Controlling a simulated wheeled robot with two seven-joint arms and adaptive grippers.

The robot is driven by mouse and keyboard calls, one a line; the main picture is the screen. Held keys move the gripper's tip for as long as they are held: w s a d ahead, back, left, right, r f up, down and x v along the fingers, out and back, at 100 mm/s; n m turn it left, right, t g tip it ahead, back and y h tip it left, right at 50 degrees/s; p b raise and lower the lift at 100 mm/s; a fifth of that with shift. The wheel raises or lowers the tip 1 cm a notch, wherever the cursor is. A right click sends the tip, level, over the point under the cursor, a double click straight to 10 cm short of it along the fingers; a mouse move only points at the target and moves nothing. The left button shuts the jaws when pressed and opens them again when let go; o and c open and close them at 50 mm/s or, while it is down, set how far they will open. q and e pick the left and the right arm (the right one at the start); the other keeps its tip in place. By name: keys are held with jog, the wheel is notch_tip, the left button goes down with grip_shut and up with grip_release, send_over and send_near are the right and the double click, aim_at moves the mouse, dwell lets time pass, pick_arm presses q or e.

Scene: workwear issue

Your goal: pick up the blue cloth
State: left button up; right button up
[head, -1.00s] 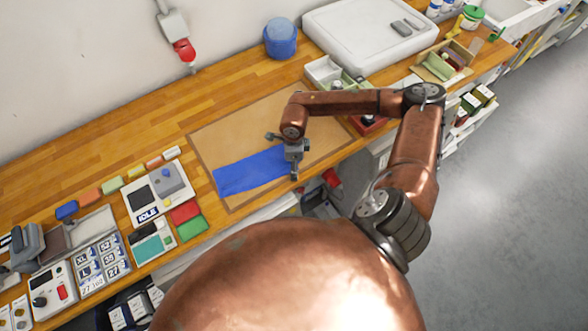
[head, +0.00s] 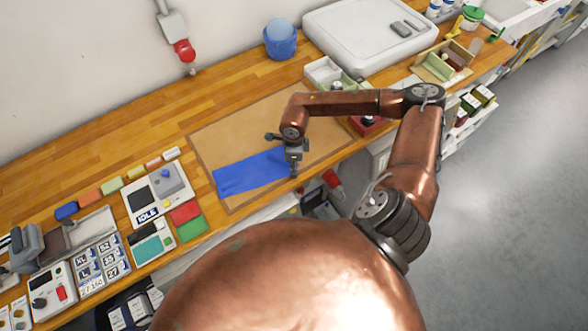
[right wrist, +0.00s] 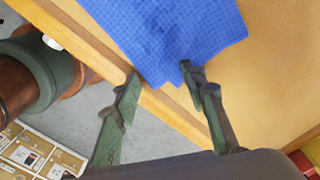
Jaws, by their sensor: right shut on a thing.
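The blue cloth (head: 245,173) lies mostly flat on a brown board on the bench, with light creases. My right gripper (head: 293,170) is at the cloth's right end, near the front edge of the board. In the right wrist view, the near edge of the cloth (right wrist: 170,35) reaches down to the fingertips of the right gripper (right wrist: 160,82). The right gripper is shut on the cloth edge; the pinched part is largely hidden. My left gripper is in neither view.
The brown board (head: 225,130) has bare space behind and right of the cloth. Green and red pads (head: 191,228) and a white device (head: 155,195) sit to its left. Open trays (head: 322,72) stand at its right. A blue tub (head: 280,40) stands behind.

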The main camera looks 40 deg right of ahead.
jog(key=shift+s+f, duration=0.35)
jog(key=shift+s, duration=0.05)
grip_shut()
dwell(0.5)
notch_tip(320, 180, up, 12)
jog(key=p, duration=0.6)
jog(key=shift+w+r, duration=0.25)
notch_tip(320, 180, up, 18)
jog(key=p, duration=0.7)
